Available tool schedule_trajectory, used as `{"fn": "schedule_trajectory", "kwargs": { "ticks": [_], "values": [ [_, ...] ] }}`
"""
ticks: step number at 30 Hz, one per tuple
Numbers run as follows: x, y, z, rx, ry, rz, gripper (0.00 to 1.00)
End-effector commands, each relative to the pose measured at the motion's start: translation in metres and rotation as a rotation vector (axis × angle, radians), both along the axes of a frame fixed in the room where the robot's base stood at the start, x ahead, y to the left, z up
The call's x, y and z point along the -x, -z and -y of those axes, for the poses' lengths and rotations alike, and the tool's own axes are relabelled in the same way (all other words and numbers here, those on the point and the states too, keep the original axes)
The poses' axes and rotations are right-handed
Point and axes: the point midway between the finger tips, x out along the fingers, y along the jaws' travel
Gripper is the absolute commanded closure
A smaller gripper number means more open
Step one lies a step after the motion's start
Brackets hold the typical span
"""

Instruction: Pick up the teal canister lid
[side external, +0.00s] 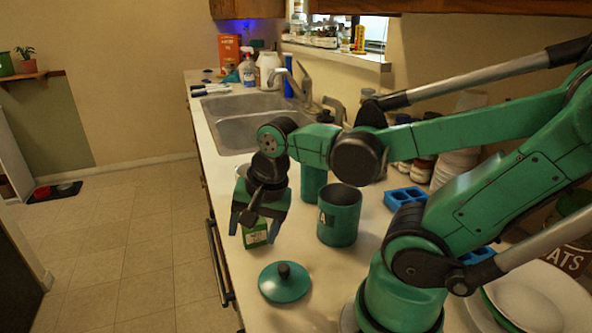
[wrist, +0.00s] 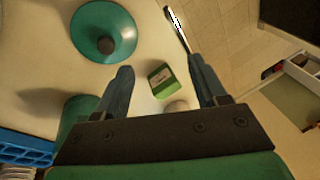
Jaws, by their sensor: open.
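The teal canister lid (side external: 284,282) is round with a dark knob and lies flat on the counter near its front edge. It also shows at the upper left of the wrist view (wrist: 103,31). My gripper (side external: 246,227) is open and empty, above the counter and farther back than the lid. In the wrist view my gripper's blue fingers (wrist: 164,80) are spread, and the lid lies outside them to the left. A teal canister (side external: 340,214), open at the top, stands right of the gripper.
A small green box (side external: 254,234) sits just under the gripper and shows between the fingers in the wrist view (wrist: 162,80). A blue rack (side external: 405,198) is right of the canister. A white plate (side external: 540,300) is at the right. The sink (side external: 250,128) is behind.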

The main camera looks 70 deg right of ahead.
Motion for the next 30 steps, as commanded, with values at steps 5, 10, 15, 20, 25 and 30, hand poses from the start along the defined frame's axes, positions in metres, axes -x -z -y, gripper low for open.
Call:
{"fn": "schedule_trajectory", "kwargs": {
  "ticks": [5,10,15,20,25,30],
  "values": [
    [0.021,0.012,0.011,-0.150,0.621,-0.144,0.35],
    [0.035,0.018,0.016,-0.201,1.023,-0.225,0.35],
    [0.040,0.021,0.017,-0.212,1.174,-0.249,0.35],
    [0.039,0.029,0.017,-0.212,1.182,-0.250,0.35],
    [0.039,0.045,0.017,-0.212,1.180,-0.249,0.35],
    [0.039,0.059,0.017,-0.212,1.179,-0.248,0.35]
  ]
}}
